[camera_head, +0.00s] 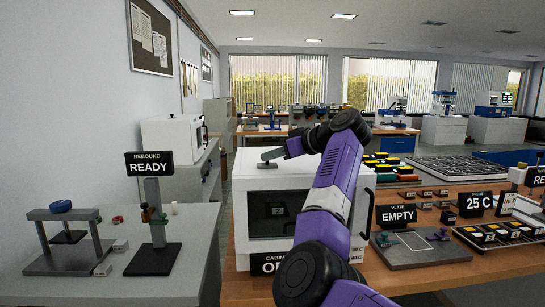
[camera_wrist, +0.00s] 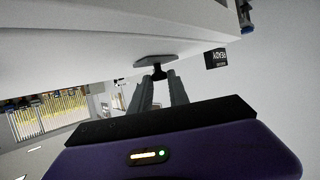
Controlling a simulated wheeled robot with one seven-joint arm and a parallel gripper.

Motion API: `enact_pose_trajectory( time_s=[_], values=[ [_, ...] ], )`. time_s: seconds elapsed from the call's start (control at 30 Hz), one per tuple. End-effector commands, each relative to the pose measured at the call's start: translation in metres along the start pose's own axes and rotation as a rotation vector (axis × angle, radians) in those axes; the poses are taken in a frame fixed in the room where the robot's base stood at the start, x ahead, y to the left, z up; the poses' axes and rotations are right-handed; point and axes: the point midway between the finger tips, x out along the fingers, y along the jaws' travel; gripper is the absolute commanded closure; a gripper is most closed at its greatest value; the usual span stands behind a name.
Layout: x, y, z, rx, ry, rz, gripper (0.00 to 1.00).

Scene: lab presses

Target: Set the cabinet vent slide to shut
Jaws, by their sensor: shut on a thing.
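The white cabinet (camera_head: 242,200) stands on the wooden bench, with a dark window in its front. Its sign (camera_head: 266,262) starts "CABIN" and "OP"; my arm hides the rest. The vent slide (camera_head: 268,164) is a small grey plate on the cabinet top, near its left side. In the wrist view the slide's grey plate (camera_wrist: 155,60) lies on the white cabinet top (camera_wrist: 85,60), with a dark knob standing from it. My gripper (camera_wrist: 161,75) is shut on this knob. In the head view my gripper (camera_head: 274,156) is low over the cabinet top, small and partly merged with the slide.
A grey bench (camera_head: 185,255) at left holds the rebound stand with a "READY" sign (camera_head: 149,163). Right of the cabinet are a plate fixture with an "EMPTY" sign (camera_head: 396,214) and several small blocks. My arm crosses the cabinet's front right.

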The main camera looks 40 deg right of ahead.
Motion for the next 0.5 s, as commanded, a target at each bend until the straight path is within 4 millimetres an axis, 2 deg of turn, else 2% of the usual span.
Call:
enact_pose_trajectory(
  time_s=[0.37, 0.4, 0.47, 0.5],
  values=[
    [-0.0038, -0.0007, 0.0025, 0.003, -0.004, 0.001, 1.0],
    [-0.0037, -0.0008, 0.0025, 0.003, -0.004, 0.001, 0.71],
    [-0.0033, -0.0012, 0.0023, 0.002, -0.004, 0.001, 0.59],
    [-0.0031, -0.0014, 0.0021, 0.002, -0.003, 0.0, 0.59]
  ],
)
